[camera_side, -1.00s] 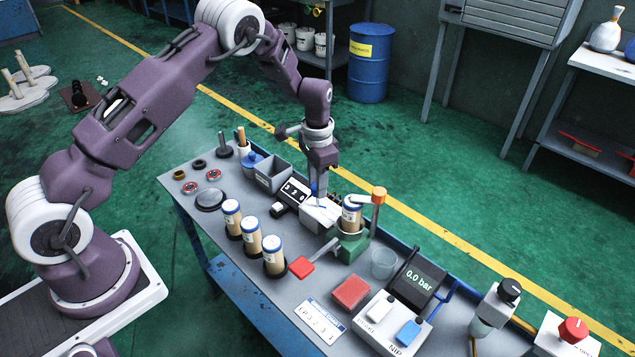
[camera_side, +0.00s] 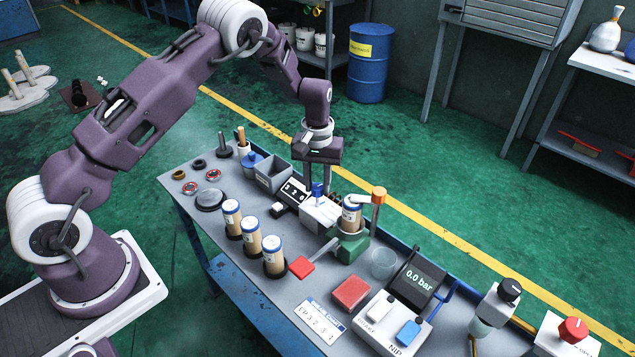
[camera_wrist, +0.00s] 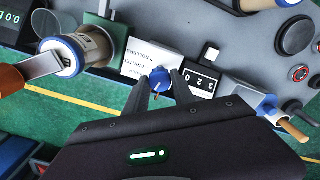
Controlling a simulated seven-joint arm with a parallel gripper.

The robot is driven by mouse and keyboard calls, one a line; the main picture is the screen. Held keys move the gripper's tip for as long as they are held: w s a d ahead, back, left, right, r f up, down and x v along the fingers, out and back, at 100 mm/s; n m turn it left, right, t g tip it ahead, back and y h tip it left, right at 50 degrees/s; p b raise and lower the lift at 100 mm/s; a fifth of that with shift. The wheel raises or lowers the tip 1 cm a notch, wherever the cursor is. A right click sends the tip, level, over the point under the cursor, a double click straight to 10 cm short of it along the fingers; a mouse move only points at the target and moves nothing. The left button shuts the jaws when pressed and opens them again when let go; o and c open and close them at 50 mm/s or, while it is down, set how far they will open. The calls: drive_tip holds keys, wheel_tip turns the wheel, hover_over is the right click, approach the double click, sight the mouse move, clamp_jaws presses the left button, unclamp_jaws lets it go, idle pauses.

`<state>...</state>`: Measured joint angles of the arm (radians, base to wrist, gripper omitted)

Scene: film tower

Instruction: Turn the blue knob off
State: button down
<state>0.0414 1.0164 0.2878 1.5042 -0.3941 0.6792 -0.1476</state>
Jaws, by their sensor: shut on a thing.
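The blue knob (camera_side: 318,190) sits on top of a white box (camera_side: 320,213) near the middle of the bench. In the wrist view the blue knob (camera_wrist: 160,80) lies between my two fingers, with a brown pointer mark on its top. My gripper (camera_wrist: 160,86) is shut on the knob from above. In the side view my gripper (camera_side: 318,178) stands directly over the box. The white box (camera_wrist: 150,55) carries dark lettering, which I cannot fully read.
A counter showing 320 (camera_side: 294,190) stands just left of the box. A capped cylinder in a green-based clamp (camera_side: 352,216) stands close on the right. Several similar cylinders (camera_side: 251,243) line the front. A display reads 0.0 bar (camera_side: 420,277).

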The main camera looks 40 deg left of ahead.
drive_tip(key=shift+n, duration=1.1)
drive_tip(key=shift+w+r, duration=0.1)
drive_tip(key=c, duration=1.1)
unclamp_jaws()
drive_tip(key=shift+o, duration=0.2)
